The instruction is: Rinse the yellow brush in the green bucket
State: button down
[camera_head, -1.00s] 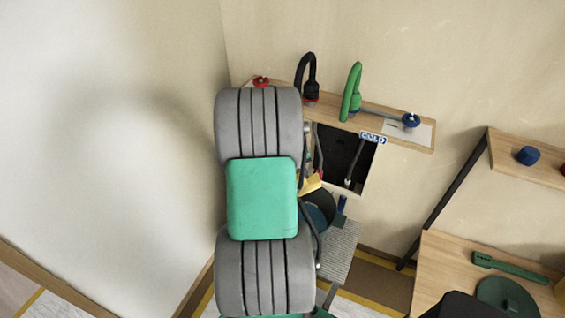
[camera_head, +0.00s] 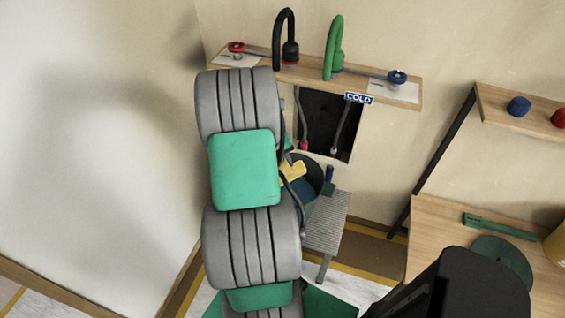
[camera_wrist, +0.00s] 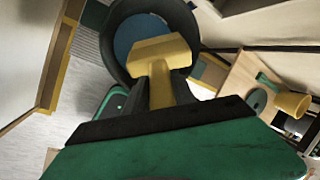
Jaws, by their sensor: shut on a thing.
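My gripper (camera_wrist: 160,88) is shut on the yellow brush (camera_wrist: 160,60). The brush's broad yellow head overlaps the bucket's opening in the wrist view; I cannot tell its height over the water. The bucket (camera_wrist: 113,62) looks dark grey-green, with blue inside, at the top of that view. In the head view the bucket (camera_head: 318,170) is partly hidden behind my arm. The yellow brush (camera_head: 293,170) shows at its left side there. My fingertips are mostly hidden in the head view.
The bucket stands on a grey ribbed bench (camera_head: 328,225). Behind it is a dark wall recess (camera_head: 325,125) with hoses. Above is a shelf (camera_head: 310,82) with a black tap (camera_head: 289,50) and a green tap (camera_head: 335,50). A wooden table (camera_head: 425,220) stands at right.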

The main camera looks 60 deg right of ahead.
notch_tip(320, 180, down, 8)
jog(key=b, duration=0.7)
jog(key=shift+f, duration=0.15)
jog(key=shift+f, duration=1.45)
